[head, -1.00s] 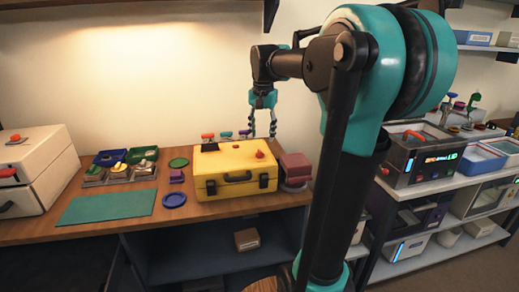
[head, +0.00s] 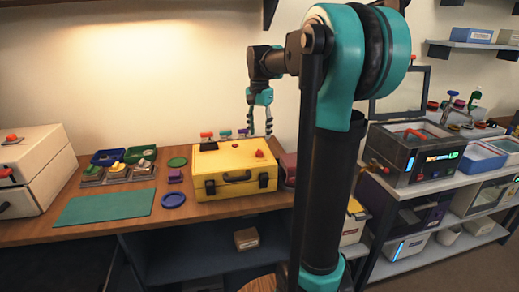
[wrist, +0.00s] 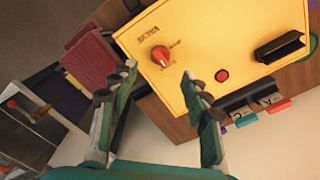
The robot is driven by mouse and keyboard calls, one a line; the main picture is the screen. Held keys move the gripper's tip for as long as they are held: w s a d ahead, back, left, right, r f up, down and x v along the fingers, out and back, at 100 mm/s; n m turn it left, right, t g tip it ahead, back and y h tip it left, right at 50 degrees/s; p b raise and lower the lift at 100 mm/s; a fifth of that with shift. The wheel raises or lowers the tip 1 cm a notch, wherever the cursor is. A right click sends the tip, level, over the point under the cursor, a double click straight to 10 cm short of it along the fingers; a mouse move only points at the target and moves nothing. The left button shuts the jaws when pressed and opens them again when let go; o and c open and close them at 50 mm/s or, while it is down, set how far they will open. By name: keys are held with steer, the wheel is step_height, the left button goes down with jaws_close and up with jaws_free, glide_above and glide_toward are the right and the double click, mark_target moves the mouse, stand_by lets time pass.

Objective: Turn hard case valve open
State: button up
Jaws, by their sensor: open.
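The yellow hard case (head: 235,185) stands shut on the wooden bench, with a black handle and latches on its front. In the wrist view its lid (wrist: 225,35) carries an orange-red valve knob (wrist: 161,57) with a pale pointer, beside printed lettering. A smaller round red button (wrist: 222,75) is also on the lid. My gripper (head: 259,128) is open and empty above the back right part of the case. In the wrist view my gripper (wrist: 158,82) has its fingertips spread, with the knob appearing just beyond the gap, apart from both fingers.
A maroon block (head: 289,168) sits right of the case, partly hidden by my arm. Small coloured-handled items (head: 225,134) stand behind the case. A green mat (head: 105,207), a blue dish (head: 173,200) and small trays (head: 118,172) lie left. A dark machine (head: 412,152) stands right.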

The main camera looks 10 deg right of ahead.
mark_target(260, 150)
step_height(260, 150, down, 8)
steer(key=shift+r, duration=0.2)
jaws_close()
stand_by(0.4)
